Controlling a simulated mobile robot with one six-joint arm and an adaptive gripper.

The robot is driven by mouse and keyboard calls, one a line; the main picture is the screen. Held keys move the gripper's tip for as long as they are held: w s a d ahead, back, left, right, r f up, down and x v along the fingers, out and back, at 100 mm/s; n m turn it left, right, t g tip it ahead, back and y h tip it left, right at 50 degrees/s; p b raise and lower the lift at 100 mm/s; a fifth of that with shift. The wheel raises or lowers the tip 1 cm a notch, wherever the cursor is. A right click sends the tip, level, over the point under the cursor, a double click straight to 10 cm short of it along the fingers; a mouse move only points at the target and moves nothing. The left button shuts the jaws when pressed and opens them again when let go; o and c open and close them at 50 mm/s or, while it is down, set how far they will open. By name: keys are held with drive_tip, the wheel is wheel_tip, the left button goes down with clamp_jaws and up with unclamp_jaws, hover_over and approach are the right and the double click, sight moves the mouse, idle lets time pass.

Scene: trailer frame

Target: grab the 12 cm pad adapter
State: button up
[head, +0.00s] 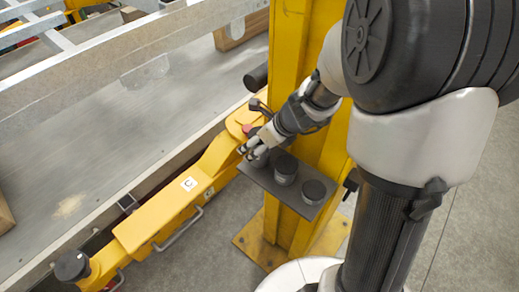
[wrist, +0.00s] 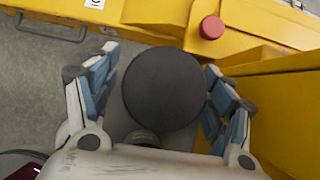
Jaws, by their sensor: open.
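Several pad adapters with round black tops and grey bodies are on a dark shelf (head: 297,206) on the yellow post. One adapter (head: 286,168) is in the middle and another (head: 314,190) at the right end. My gripper (head: 248,152) is at the shelf's left end, over a further adapter (head: 259,160) that it partly hides. In the wrist view, this adapter's black disc top (wrist: 164,88) lies between my open fingers, with a gap on each side. I cannot read which adapter is the 12 cm one.
The yellow post (head: 286,60) stands right behind the shelf. A yellow lift arm (head: 165,215) marked C runs along the left, with a black pad (head: 72,265) at its end. A red button (wrist: 212,27) is close beyond the gripper. A grey trailer deck (head: 90,130) lies further left.

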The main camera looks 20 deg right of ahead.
drive_tip(key=b+x, duration=0.1)
drive_tip(key=x, duration=0.2)
drive_tip(key=shift+w+f, duration=0.15)
drive_tip(key=shift+f, duration=0.1)
drive_tip(key=shift+r, duration=0.15)
clamp_jaws()
idle(0.6)
